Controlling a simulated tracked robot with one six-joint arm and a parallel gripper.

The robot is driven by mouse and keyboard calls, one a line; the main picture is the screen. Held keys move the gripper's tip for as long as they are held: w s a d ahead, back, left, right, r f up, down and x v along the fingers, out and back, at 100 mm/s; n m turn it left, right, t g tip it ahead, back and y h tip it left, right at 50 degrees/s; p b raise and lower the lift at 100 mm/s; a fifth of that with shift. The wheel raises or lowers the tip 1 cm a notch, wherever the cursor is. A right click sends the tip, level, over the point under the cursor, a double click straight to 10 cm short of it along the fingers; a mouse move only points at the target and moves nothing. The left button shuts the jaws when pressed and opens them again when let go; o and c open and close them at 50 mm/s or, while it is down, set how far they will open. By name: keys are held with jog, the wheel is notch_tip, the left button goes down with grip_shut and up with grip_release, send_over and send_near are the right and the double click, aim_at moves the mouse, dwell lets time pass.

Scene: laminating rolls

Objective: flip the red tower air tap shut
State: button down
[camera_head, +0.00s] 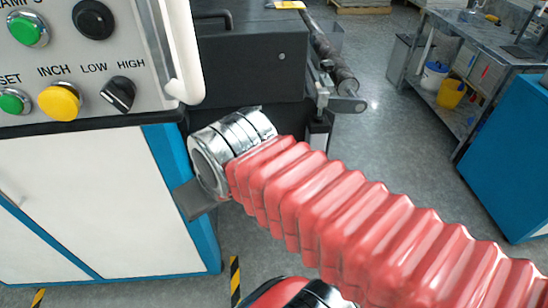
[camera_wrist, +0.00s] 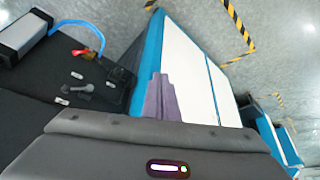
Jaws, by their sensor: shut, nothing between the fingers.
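In the wrist view a small red tap handle (camera_wrist: 79,53) with a brass-coloured fitting sits on the black machine panel, at the upper left, beside a blue hose (camera_wrist: 68,24). It is too small to tell the handle's exact angle. In the head view I cannot make out the tap. My red ribbed arm sleeve and silver wrist cover part of the machine there.
The black panel (camera_wrist: 42,90) also carries a small grey lever (camera_wrist: 82,88). A white and blue cabinet (camera_head: 95,205) with a control panel (camera_head: 80,65) stands at the left in the head view. A roller (camera_head: 330,55) juts out behind my wrist. Open floor (camera_head: 385,135) lies right of it.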

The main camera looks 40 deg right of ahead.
dwell(0.4)
jog(key=w+d+f+m+g+y, duration=0.1)
jog(key=w+d+f+m+y, duration=0.2)
jog(key=d+f+m, duration=0.5)
jog(key=w+d+f+m+y, duration=0.25)
jog(key=d+m, duration=0.25)
jog(key=m, duration=0.6)
jog(key=s+d+f+m+t+h, duration=0.1)
jog(key=d+f+m+t, duration=0.2)
jog(key=d+m, duration=0.6)
jog(key=s+d+f+m+t+h, duration=0.1)
jog(key=d+f+m+t+h, duration=0.1)
jog(key=d+f+m, duration=0.4)
jog(key=d+m+t, duration=0.1)
jog(key=d+m, duration=0.2)
jog(key=d, duration=0.3)
jog(key=shift+s+d+f+t, duration=0.25)
jog(key=shift+s+d+t, duration=0.05)
jog(key=shift+s+t, duration=0.1)
jog(key=shift+w, duration=0.1)
